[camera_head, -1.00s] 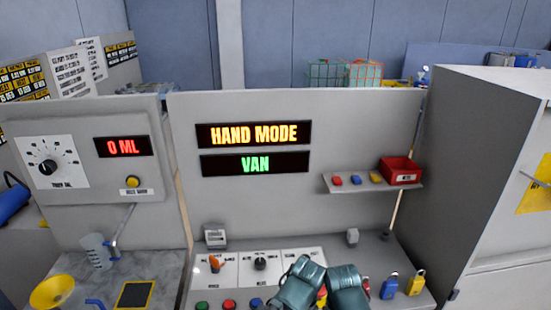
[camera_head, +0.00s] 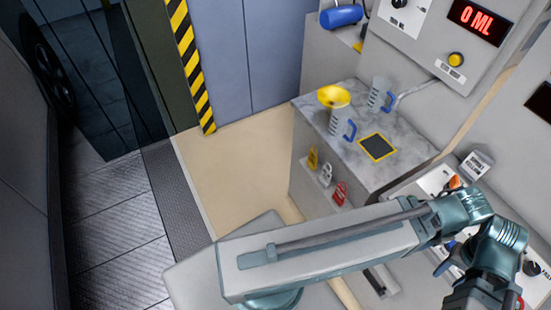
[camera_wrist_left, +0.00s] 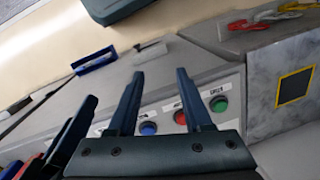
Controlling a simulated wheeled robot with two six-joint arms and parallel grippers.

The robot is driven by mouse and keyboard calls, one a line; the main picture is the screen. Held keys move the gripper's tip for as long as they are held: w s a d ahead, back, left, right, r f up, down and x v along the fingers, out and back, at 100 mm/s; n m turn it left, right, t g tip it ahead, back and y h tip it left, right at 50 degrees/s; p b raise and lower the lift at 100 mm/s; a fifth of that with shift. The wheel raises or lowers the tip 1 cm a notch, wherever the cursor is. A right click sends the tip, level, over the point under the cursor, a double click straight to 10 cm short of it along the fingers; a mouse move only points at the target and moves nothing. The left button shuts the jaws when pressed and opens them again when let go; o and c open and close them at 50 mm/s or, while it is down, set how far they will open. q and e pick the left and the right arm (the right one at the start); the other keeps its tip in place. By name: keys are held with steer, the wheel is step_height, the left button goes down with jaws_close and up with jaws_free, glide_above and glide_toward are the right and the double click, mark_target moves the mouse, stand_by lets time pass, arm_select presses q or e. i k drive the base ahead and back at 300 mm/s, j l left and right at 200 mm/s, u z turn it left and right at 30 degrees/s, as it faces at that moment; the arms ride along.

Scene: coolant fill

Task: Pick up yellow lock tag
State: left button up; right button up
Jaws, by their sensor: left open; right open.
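The yellow lock tag (camera_head: 313,158) hangs on the side face of the marble-topped counter, left of a white tag (camera_head: 326,173) and a red tag (camera_head: 340,193). The yellow tag also shows at the top right edge of the left wrist view (camera_wrist_left: 300,7). My left gripper (camera_wrist_left: 160,74) is open and empty, its fingers over the button panel, well away from the tags.
The marble counter (camera_head: 360,110) holds a yellow funnel (camera_head: 333,96), clear jugs with blue handles and a dark yellow-edged pad (camera_head: 377,147). Green (camera_wrist_left: 218,104), red and blue buttons lie by my left fingers. Bare tan floor (camera_head: 235,175) lies left of the counter.

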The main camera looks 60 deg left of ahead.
mark_target(312, 161)
steer(key=u, duration=1.55)
steer(key=i+l+u, duration=0.1)
steer(key=i+l, duration=0.05)
